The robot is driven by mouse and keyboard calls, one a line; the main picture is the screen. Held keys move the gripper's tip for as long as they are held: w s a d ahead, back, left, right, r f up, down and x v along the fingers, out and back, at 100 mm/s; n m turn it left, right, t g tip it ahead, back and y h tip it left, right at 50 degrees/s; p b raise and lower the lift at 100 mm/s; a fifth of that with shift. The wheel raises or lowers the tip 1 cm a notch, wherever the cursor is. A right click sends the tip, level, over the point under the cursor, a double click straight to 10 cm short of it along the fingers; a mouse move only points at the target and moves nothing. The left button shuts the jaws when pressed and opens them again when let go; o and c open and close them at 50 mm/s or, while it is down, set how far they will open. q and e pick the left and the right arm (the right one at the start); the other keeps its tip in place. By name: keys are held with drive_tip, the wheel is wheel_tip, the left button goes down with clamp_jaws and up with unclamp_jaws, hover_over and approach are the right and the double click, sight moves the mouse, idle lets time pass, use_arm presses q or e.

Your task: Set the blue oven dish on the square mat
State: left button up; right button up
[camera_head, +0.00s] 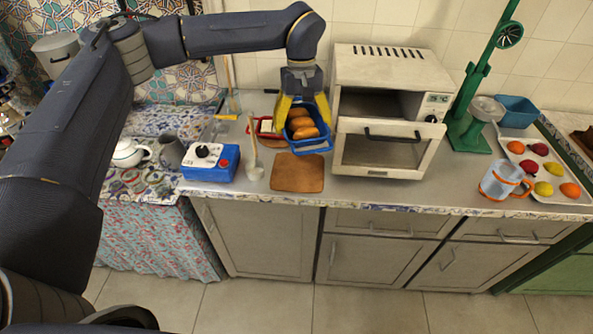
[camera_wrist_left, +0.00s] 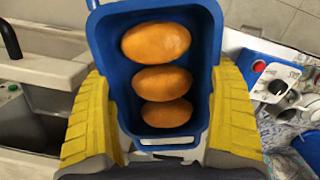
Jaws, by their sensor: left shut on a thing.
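The blue oven dish (camera_head: 312,144) holds several orange-brown oval pieces and is up at my left gripper (camera_head: 302,117), above the counter. In the left wrist view the dish (camera_wrist_left: 212,75) sits between the yellow fingers of my left gripper (camera_wrist_left: 160,130), which is shut on it. The brown square mat (camera_head: 297,174) lies flat on the counter near its front edge, just below and in front of the dish in the head view. The mat is bare. My right gripper is not in view.
A toaster oven (camera_head: 385,130) stands close right of the dish. A blue box with a knob (camera_head: 210,162) and a ladle-like utensil (camera_head: 254,160) are left of the mat. A red tray (camera_head: 263,126) lies behind. A pitcher (camera_head: 502,180) and fruit tray (camera_head: 550,185) are far right.

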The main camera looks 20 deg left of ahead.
sight(298, 171)
use_arm(q)
drive_tip(key=shift+w+a+r+n, duration=0.25)
drive_tip(key=shift+w+a, duration=0.15)
drive_tip(key=shift+w, duration=0.2)
drive_tip(key=shift+w+a+r+n, duration=0.2)
drive_tip(key=shift+w+a, duration=0.15)
drive_tip(key=shift+w, duration=0.2)
drive_tip(key=shift+w+a+f, duration=0.1)
drive_tip(key=shift+f, duration=0.1)
wheel_tip(298, 171, down, 19)
drive_tip(key=shift+f, duration=0.2)
drive_tip(key=shift+f, duration=0.1)
drive_tip(key=o, duration=1.2)
wheel_tip(298, 171, up, 12)
drive_tip(key=w, duration=0.1)
drive_tip(key=shift+a, duration=0.45)
drive_tip(key=shift+w, duration=0.15)
